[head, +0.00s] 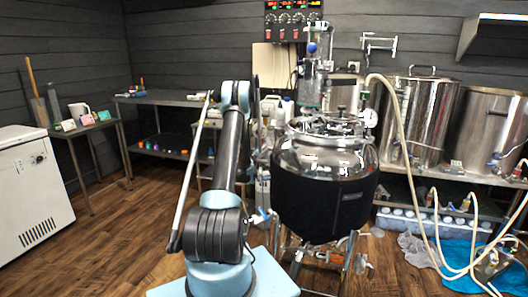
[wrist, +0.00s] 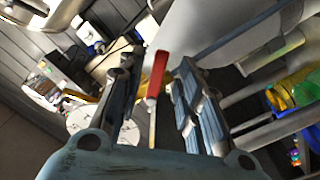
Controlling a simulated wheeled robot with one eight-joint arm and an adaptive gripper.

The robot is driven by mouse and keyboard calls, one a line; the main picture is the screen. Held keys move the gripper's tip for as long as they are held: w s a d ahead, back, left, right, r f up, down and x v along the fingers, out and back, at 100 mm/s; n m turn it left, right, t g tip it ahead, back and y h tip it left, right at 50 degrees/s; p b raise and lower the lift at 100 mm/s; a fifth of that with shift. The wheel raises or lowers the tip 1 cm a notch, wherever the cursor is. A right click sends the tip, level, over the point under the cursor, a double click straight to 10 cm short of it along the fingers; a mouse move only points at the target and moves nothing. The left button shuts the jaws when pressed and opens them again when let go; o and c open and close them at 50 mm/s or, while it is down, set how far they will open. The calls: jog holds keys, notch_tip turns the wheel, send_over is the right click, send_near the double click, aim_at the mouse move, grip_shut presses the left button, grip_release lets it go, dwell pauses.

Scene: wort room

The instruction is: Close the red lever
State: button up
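The red lever (wrist: 157,72) shows in the wrist view as a narrow red bar with a pale lower end. It lies between the two fingers of my gripper (wrist: 158,66), with visible gaps on both sides. My gripper is open, and neither finger appears to touch the lever. How far the lever is in depth from the fingertips is hard to tell. In the head view my gripper is hidden behind my own arm, and I cannot make out the lever there.
In the head view a steel vessel with a black jacket (head: 322,208) stands just right of my arm. Steel pots (head: 421,112) stand on a rack with pale hoses (head: 399,110). A side table (head: 82,130) and white chest (head: 30,185) stand left, with clear wooden floor between.

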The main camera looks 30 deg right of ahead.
jog(key=shift+w+d, duration=0.25)
jog(key=shift+w, duration=0.1)
